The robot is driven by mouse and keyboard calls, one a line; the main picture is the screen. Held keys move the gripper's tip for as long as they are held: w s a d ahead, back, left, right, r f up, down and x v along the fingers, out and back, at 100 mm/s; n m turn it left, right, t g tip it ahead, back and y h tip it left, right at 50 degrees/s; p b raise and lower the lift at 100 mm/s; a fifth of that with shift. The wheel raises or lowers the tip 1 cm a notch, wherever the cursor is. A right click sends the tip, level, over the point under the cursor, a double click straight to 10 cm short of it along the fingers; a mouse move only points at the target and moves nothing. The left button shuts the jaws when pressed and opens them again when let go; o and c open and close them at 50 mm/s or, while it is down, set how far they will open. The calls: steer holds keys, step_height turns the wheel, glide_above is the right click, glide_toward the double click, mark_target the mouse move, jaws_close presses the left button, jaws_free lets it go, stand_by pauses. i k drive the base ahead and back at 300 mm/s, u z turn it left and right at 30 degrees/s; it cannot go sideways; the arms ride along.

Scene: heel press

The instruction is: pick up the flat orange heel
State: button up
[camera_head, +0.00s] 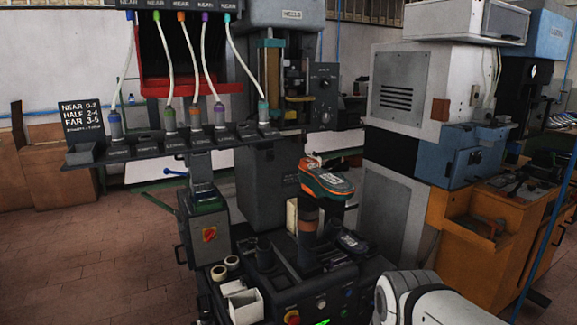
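An orange and dark, shoe-shaped piece (326,182) sits on top of an upright post (307,222) at the centre of the machine. I cannot make out a separate flat orange heel; it may be hidden or too small to tell. My gripper is not in view. Only a white link of my arm shows at the bottom right, in front of the machine.
A shelf (190,145) with several coloured bottles and hanging tubes spans the left. A sign (81,116) stands at its left end. Cream rolls (232,262) and a white container (245,307) sit at the machine's front left. An orange workbench (490,215) stands right. Brick floor is clear at lower left.

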mark_target(305, 163)
steer(key=u, duration=0.05)
steer(key=i, duration=1)
steer(key=u, duration=0.05)
